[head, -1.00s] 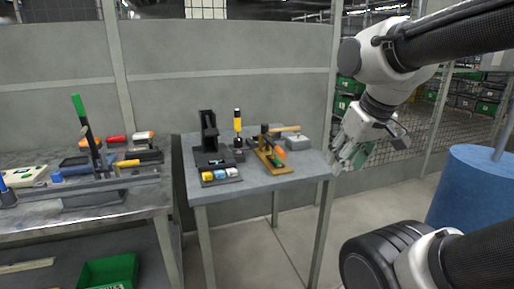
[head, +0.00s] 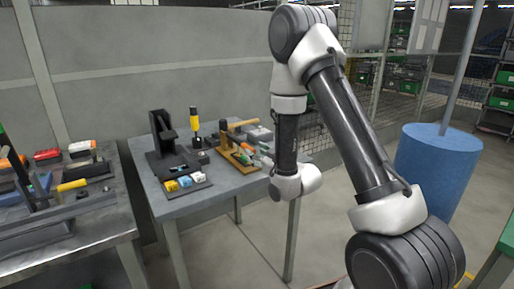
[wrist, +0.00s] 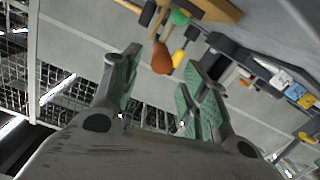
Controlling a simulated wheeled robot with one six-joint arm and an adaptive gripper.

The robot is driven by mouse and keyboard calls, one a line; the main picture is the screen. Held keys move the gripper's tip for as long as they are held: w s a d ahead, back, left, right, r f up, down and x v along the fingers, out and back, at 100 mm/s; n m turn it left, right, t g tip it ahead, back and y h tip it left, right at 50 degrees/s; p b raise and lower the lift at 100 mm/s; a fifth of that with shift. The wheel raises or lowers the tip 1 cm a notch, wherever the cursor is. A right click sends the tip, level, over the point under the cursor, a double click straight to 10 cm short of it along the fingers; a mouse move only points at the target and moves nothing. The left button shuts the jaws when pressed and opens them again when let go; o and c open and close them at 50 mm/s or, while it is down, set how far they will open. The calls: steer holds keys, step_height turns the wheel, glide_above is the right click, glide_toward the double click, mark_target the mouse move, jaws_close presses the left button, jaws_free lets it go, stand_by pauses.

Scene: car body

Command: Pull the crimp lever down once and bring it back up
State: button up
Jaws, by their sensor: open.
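On the grey table in the head view, a lever with a yellow grip (head: 194,113) stands upright on a black body, beside a taller black press (head: 160,135). A wooden-base fixture (head: 236,155) with a wooden handle lies to their right. I cannot tell for certain which lever is the crimp lever. My gripper (head: 262,157) is at the table's right side, close to the wooden fixture and partly hidden by my wrist. In the wrist view my gripper (wrist: 163,58) is open, its green pads apart. An orange handle (wrist: 162,60) shows beyond and between the fingertips; contact is not visible.
Yellow, blue and white blocks (head: 186,186) sit at the table's front left. A grey block (head: 260,134) is at the back right. A second workbench (head: 85,237) with tools stands left. A blue drum (head: 437,180) stands right. The table's front right top is bare.

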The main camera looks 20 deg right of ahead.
mark_target(242, 157)
steer(key=shift+s+d+f+t, duration=0.1)
steer(key=shift+s+f+t, duration=0.05)
steer(key=shift+f+t, duration=0.3)
steer(key=x, duration=0.7)
steer(key=shift+w, duration=0.3)
jaws_close()
